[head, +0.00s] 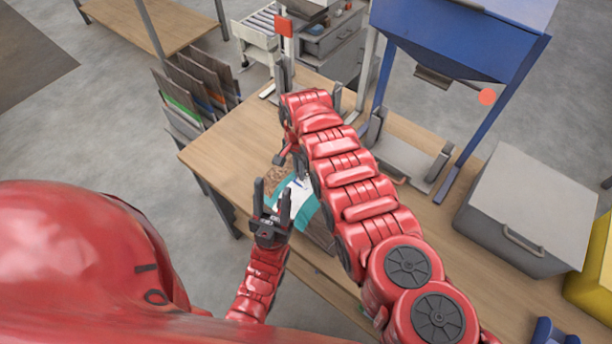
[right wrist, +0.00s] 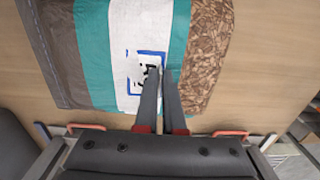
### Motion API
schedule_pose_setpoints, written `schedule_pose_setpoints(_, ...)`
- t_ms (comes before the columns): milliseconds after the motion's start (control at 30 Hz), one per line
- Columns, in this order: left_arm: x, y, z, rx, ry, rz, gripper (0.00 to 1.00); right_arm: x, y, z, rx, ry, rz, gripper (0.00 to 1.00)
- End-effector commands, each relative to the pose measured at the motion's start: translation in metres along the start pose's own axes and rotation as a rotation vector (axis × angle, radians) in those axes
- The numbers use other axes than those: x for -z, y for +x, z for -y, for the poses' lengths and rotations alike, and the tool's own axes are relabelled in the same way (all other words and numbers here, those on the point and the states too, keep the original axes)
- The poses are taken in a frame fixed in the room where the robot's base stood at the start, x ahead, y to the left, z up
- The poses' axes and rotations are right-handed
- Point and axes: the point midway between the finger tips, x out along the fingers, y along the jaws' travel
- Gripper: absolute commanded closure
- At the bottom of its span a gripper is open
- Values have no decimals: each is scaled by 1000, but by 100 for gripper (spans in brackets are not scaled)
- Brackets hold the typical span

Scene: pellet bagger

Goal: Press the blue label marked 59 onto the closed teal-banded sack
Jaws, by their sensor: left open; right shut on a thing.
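The teal-banded sack (right wrist: 96,55) lies flat on the wooden table, with a white middle panel and brown pellets showing at one side. It also shows in the head view (head: 304,212), partly behind my grippers. The blue-bordered label (right wrist: 133,72) is over the white panel; its black marking is partly covered by my fingers and I cannot read it. My right gripper (right wrist: 168,72) is shut on the label, close above or against the sack; which, I cannot tell. My left gripper (head: 271,196) is open and empty, beside the sack's near edge.
A blue-framed machine (head: 455,40) stands at the table's back right. A grey box (head: 525,210) with a handle is at right, with a yellow bin (head: 592,265) beyond. A rack of panels (head: 195,90) stands off the left edge. The wooden table (head: 235,145) is clear left of the sack.

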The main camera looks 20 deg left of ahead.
Motion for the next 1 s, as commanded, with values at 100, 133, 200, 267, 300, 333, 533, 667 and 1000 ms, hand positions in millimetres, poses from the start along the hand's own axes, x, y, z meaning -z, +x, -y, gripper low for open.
schedule_pose_setpoints(100, 0, 0, 0, 0, 0, 0, 52, 0, 1, 0, -1, 0, 1, 100)
schedule_pose_setpoints(133, 0, 0, 0, 0, 0, 0, 52, 0, 1, -1, -2, 0, 1, 100)
schedule_pose_setpoints(200, 0, 0, 0, 0, 0, 0, 52, 0, 1, -1, -2, 0, 1, 92)
schedule_pose_setpoints(267, 0, 0, 0, 0, 0, 0, 52, 0, 1, -1, -2, 0, 1, 81)
schedule_pose_setpoints(300, 0, 0, 0, 0, 0, 0, 52, 0, 1, -1, -2, 0, 1, 74)
schedule_pose_setpoints(333, 0, 0, 0, 0, 0, 0, 52, 0, 1, -1, -2, 0, 1, 69)
schedule_pose_setpoints(533, 0, 0, 0, 0, 0, 0, 52, 0, 1, 0, -1, 0, 1, 59)
schedule_pose_setpoints(667, 0, 0, 0, 0, 0, 0, 52, 0, 0, 0, -1, 0, 1, 59)
schedule_pose_setpoints(1000, 4, 24, 1, 0, 0, 0, 52, 0, -36, 0, 0, 0, 0, 59)
